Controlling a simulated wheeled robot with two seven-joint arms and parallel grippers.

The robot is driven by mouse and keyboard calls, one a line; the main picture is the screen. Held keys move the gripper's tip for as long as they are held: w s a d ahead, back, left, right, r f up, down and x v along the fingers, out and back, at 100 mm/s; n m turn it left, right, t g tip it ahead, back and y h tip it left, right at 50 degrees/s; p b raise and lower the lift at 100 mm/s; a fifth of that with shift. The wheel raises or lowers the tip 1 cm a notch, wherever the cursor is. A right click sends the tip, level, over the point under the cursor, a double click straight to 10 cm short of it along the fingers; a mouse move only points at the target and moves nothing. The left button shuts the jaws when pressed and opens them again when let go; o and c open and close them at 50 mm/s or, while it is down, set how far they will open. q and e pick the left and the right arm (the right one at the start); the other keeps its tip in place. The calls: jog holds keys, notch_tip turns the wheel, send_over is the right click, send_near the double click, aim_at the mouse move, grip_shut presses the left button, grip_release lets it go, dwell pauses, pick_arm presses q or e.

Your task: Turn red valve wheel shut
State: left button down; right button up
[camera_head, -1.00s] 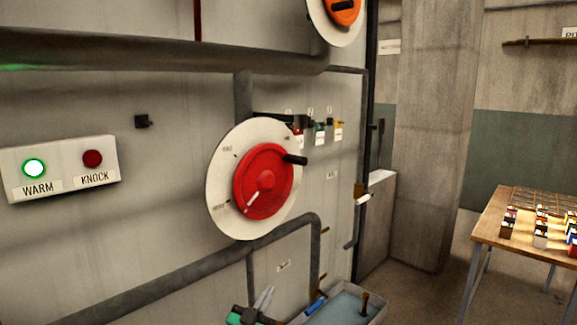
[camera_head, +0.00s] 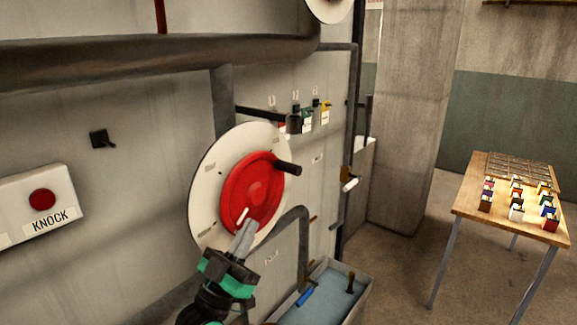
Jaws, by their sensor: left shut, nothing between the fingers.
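The red valve wheel (camera_head: 247,187) is mounted on a round white dial plate (camera_head: 210,170) on the grey wall panel. A black handle (camera_head: 287,168) sticks out from its upper right. A white pointer mark shows on the wheel's lower part. My left gripper (camera_head: 247,227) is shut and empty. Its tips are in front of the lower edge of the wheel and dial in the picture; I cannot tell whether they touch. It hides the bottom of the dial. My right gripper is not in view.
A thick pipe (camera_head: 150,62) crosses above the wheel, and a thinner bent pipe (camera_head: 303,240) runs close below right. A trough (camera_head: 335,297) stands at lower right. A KNOCK button box (camera_head: 40,205) is at left. A wooden table (camera_head: 470,197) with small blocks stands right.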

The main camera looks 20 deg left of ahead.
aim_at(289, 170)
pick_arm(q)
jog(key=p+x, duration=0.2)
jog(key=x, duration=0.3)
jog(key=w+f+p+x, duration=0.1)
jog(key=p+x, duration=0.2)
jog(key=x, duration=0.2)
jog(key=w+f+p+x, duration=0.1)
jog(key=p+x, duration=0.1)
jog(key=x, duration=0.3)
jog(key=shift+d+p, duration=0.35)
jog(key=shift+d, duration=0.05)
jog(key=shift+w+d+f, duration=0.1)
jog(key=shift+w+f, duration=0.1)
jog(key=shift+f, duration=0.25)
jog(key=shift+w, duration=0.1)
